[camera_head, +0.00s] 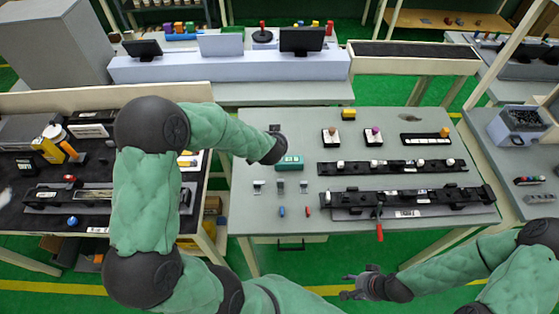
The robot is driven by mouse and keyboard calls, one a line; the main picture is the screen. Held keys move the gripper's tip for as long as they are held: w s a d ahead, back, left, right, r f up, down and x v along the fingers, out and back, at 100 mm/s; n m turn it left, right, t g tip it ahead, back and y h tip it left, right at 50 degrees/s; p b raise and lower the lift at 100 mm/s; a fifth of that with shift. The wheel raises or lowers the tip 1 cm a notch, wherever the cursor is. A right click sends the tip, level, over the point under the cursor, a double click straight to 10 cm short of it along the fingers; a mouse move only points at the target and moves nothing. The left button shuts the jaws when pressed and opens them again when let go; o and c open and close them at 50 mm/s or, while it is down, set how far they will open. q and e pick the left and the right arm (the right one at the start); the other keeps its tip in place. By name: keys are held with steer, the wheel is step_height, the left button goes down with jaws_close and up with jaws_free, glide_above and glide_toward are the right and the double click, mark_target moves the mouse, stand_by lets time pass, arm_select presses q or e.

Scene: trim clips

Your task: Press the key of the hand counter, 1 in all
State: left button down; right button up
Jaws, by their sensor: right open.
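A small teal box with pale marks (290,162) sits on the grey table, near its left side; it looks like the hand counter, but its key is too small to make out. My left arm reaches over the table's left edge, and its dark wrist end is just up and left of the teal box. My left gripper is mostly hidden by the wrist, so its fingers are not clear. My right gripper (350,287) is open and empty, low in front of the table's front edge, well away from the box.
The grey table (460,221) also holds two black clip rails (391,167), a red-handled tool (379,230), small metal clips, blue and red pegs, and small trays with knobs (373,137). A dark-topped bench stands left.

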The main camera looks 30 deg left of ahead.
arm_select(q)
step_height(320, 180, down, 5)
steer(key=b, duration=0.5)
steer(key=shift+f, duration=0.2)
steer(key=shift+f+b, duration=0.7)
steer(key=shift+f, duration=0.05)
steer(key=shift+f, duration=0.15)
stand_by(0.4)
steer(key=shift+f, duration=0.3)
steer(key=shift+f, duration=0.45)
stand_by(0.7)
steer(key=shift+r, duration=0.15)
steer(key=shift+r+p, duration=0.75)
steer(key=shift+p, duration=0.1)
